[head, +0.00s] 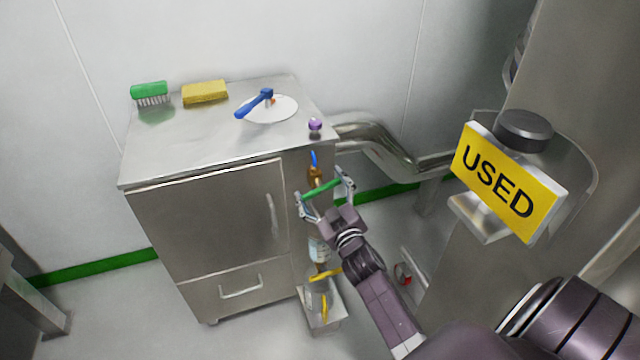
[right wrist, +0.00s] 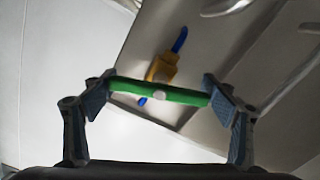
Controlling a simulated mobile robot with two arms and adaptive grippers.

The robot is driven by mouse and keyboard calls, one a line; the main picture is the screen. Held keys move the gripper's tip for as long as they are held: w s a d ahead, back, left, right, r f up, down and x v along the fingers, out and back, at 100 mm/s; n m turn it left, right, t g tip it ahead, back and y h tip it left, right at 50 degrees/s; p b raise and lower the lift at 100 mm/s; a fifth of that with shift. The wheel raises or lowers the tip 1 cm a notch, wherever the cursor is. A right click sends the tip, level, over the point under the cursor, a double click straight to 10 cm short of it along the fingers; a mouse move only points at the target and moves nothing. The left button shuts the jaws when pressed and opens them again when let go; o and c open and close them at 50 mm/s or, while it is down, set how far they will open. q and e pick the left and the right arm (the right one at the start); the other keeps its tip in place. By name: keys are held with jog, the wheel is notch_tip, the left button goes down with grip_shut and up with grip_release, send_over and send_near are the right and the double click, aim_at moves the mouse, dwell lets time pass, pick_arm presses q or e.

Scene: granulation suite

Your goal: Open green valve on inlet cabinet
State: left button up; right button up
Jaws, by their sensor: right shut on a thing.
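The inlet cabinet (head: 215,215) is a steel box with a door and a drawer, standing left of centre in the head view. The green valve handle (head: 322,189) is a bar at the cabinet's right side. My right gripper (head: 326,192) has its two fingers at the two ends of the bar. In the right wrist view the green handle (right wrist: 160,92) spans between the finger pads, lying nearly level, with a pale round centre. Behind it is a brass valve body (right wrist: 162,68) with a blue part. My left gripper is not in view.
On the cabinet top are a green brush (head: 150,93), a yellow sponge (head: 205,92), a white disc with a blue handle (head: 254,103) and a purple knob (head: 315,125). Below the handle is a bottle (head: 318,250). A yellow USED sign (head: 508,182) stands at the right. Pipes run behind.

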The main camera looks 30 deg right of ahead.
jog(key=n, duration=0.3)
jog(key=shift+n+p, duration=0.35)
jog(key=shift+n, duration=0.05)
jog(key=n, duration=0.2)
jog(key=shift+n, duration=0.3)
jog(key=n, duration=0.4)
jog(key=shift+n, duration=1.5)
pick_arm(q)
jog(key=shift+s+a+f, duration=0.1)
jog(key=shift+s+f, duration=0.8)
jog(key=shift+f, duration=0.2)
pick_arm(e)
jog(key=shift+n, duration=0.3)
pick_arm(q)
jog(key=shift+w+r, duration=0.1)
pick_arm(e)
jog(key=shift+n, duration=0.3)
jog(key=o, duration=1.1)
